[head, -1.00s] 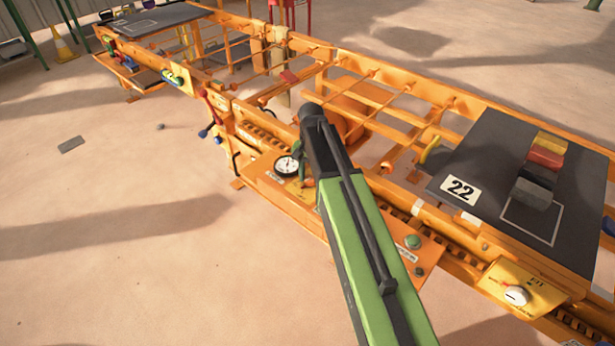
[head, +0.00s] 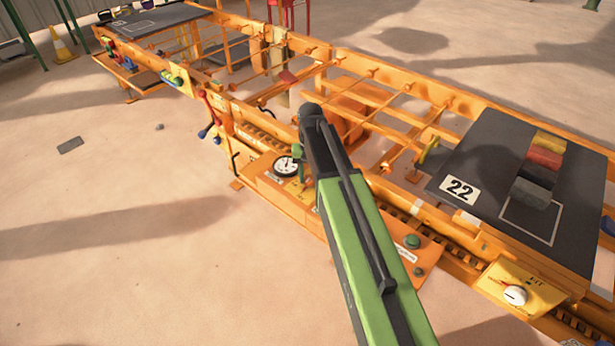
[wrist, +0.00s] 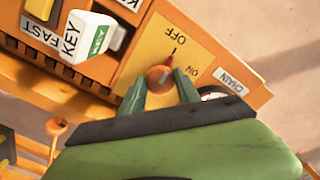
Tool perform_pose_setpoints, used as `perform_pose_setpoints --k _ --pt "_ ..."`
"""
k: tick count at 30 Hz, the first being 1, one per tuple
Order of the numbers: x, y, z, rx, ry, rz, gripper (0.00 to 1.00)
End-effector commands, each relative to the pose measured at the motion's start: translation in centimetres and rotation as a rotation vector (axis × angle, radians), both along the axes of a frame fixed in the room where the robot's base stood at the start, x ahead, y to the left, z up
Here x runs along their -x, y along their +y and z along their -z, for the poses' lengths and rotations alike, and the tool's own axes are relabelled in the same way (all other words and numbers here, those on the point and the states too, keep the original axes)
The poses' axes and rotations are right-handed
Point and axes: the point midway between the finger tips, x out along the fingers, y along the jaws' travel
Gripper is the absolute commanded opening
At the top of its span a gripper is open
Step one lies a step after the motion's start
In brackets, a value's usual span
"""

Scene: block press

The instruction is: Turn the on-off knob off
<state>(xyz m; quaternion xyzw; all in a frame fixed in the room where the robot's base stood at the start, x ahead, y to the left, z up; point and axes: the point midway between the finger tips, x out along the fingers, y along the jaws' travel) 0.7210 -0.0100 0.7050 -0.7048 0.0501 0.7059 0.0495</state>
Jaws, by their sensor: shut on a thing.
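The on-off knob (wrist: 158,77) is a round orange knob on a yellow plate (wrist: 150,42) marked OFF and ON in the wrist view. A thin red pointer with a dark tip stands out from it towards the OFF word. My gripper (wrist: 160,84) has its two green fingers on either side of the knob and is shut on it. In the head view my dark and green arm covers the knob, and only a bit of my gripper (head: 299,157) shows beside the gauge.
A white KEY block (wrist: 92,36) stands close by the plate, left of the knob. A round gauge (head: 287,166) sits on the orange panel near my gripper. A green button (head: 412,241) and a white dial (head: 515,295) lie further right. Sandy floor in front is open.

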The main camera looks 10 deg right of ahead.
Motion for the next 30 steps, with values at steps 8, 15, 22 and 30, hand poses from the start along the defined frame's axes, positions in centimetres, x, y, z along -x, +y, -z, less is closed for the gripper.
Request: perform_pose_setpoints --k 8,15,22,30 --pt "-0.2 -0.2 0.0 0.005 -0.006 0.002 0.56" --pt "-0.1 -0.1 0.0 0.003 -0.004 0.001 0.61" --pt "-0.1 0.0 -0.9 0.001 -0.003 0.001 0.61" --pt "0.0 0.0 -5.7 0.001 -0.003 0.001 0.61"
